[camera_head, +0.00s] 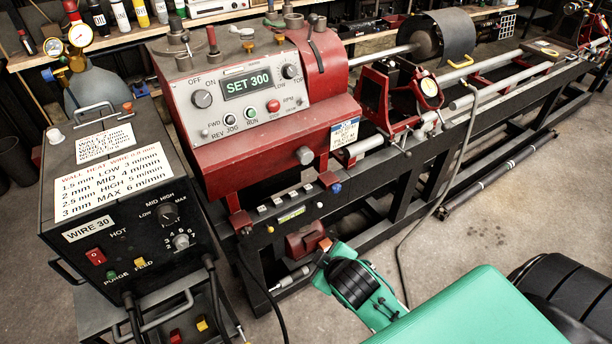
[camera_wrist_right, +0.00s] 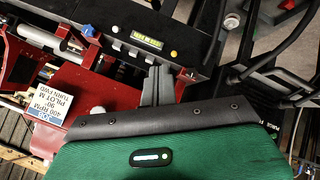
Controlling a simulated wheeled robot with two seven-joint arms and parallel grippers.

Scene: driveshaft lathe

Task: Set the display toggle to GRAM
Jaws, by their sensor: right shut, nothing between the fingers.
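No GRAM marking is readable, and I cannot tell which control is the display toggle. A small yellow-green strip (camera_head: 291,214) sits on the black front rail of the red lathe. An orange knob (camera_head: 270,229) and a small silver control (camera_head: 319,204) flank it. In the right wrist view the strip (camera_wrist_right: 146,39), the orange knob (camera_wrist_right: 174,54) and the silver control (camera_wrist_right: 116,28) show again. My right gripper (camera_wrist_right: 156,85) is shut and empty, its grey fingers pointing at the rail below the strip. Its contact with the rail cannot be told. My left gripper is out of view.
The lathe's control panel (camera_head: 246,84) reads SET 300. A black wire-feed box (camera_head: 125,205) marked WIRE 30 stands at the left, with cables hanging down. A white label (camera_head: 344,133) is on the lathe. Open floor (camera_head: 470,230) lies to the right.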

